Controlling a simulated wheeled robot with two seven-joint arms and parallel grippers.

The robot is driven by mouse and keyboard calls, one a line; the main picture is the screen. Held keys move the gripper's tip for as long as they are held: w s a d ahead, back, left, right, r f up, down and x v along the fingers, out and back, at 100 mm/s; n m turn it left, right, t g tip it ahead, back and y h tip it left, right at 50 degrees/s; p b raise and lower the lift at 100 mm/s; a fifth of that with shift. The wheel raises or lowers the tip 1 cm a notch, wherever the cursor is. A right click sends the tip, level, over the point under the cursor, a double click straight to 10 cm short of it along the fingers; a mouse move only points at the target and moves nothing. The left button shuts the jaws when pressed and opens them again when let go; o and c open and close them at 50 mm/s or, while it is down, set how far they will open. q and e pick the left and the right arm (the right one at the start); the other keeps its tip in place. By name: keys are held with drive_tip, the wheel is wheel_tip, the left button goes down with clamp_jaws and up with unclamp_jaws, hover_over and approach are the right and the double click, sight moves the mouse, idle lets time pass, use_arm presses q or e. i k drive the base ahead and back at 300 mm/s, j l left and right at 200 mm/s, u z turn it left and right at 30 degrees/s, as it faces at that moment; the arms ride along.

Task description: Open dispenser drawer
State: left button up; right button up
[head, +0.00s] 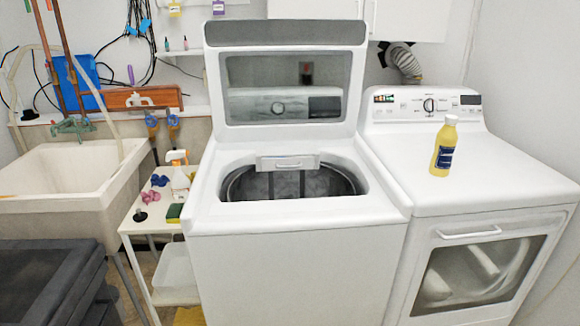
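A white top-loading washer (300,260) stands in the middle with its windowed lid (286,90) raised. At the rear edge of its round drum opening is a small white dispenser drawer (288,163) with a handle bar. The drawer appears pushed in, though its exact position is hard to tell from here. The dark drum (291,184) shows below it. Neither of my grippers is in the head view.
A white dryer (480,185) at the right has a yellow bottle (443,146) on top. A small shelf table (133,221) with a spray bottle (180,177) and small items stands left of the washer. A utility sink (75,205) and dark bin (45,280) are further left.

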sight(295, 163)
drive_tip(key=i+l+u, duration=0.1)
drive_tip(key=i+u, duration=0.15)
drive_tip(key=i, duration=0.35)
drive_tip(key=i+l+u, duration=0.25)
drive_tip(key=i, duration=0.3)
